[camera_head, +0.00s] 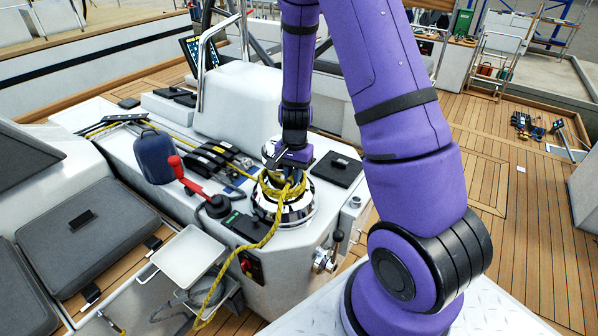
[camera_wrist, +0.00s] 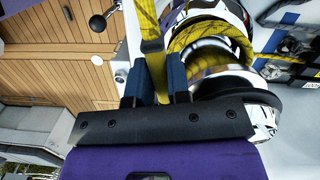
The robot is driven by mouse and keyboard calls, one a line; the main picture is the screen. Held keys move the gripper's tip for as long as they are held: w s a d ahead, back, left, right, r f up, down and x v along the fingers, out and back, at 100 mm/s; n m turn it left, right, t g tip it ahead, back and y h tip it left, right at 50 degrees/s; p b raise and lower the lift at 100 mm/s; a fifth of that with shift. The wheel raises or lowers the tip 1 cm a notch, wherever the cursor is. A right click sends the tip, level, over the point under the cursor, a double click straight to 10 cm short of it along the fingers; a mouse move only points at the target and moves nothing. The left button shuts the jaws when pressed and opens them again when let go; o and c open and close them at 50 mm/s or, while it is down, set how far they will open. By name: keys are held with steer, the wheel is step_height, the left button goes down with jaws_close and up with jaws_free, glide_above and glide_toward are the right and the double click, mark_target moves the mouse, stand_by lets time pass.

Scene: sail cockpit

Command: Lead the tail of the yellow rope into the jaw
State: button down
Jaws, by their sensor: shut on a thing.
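The yellow rope (camera_head: 268,232) comes across the white console from the left and is wound around the shiny chrome winch (camera_head: 297,211). Its tail leaves the winch, hangs over the console's front side and runs down below the tray. My gripper (camera_head: 290,165) is at the top of the winch. In the wrist view my gripper (camera_wrist: 162,88) has its two dark blue fingers shut on the yellow rope (camera_wrist: 150,25), right beside the winch (camera_wrist: 212,55) with its yellow turns. The jaw on the winch top is largely hidden by my gripper in the head view, and I cannot make it out clearly.
A red-handled lever (camera_head: 190,182), a blue bag-like object (camera_head: 154,156) and a row of black clutches (camera_head: 212,158) stand left of the winch. A white tray (camera_head: 188,256) juts out in front. A black-knobbed lever (camera_head: 336,237) sticks out at the console's right side.

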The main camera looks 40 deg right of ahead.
steer(key=shift+a+m, duration=0.2)
steer(key=shift+m, duration=0.1)
steer(key=shift+w+a+m, duration=0.25)
steer(key=shift+a+m, duration=0.25)
steer(key=shift+w+a+m, duration=0.25)
steer(key=shift+a+m, duration=0.25)
steer(key=c, duration=1.5)
jaws_free()
steer(key=shift+a, duration=0.1)
steer(key=o, duration=1)
steer(key=shift+r, duration=0.1)
step_height(320, 180, up, 9)
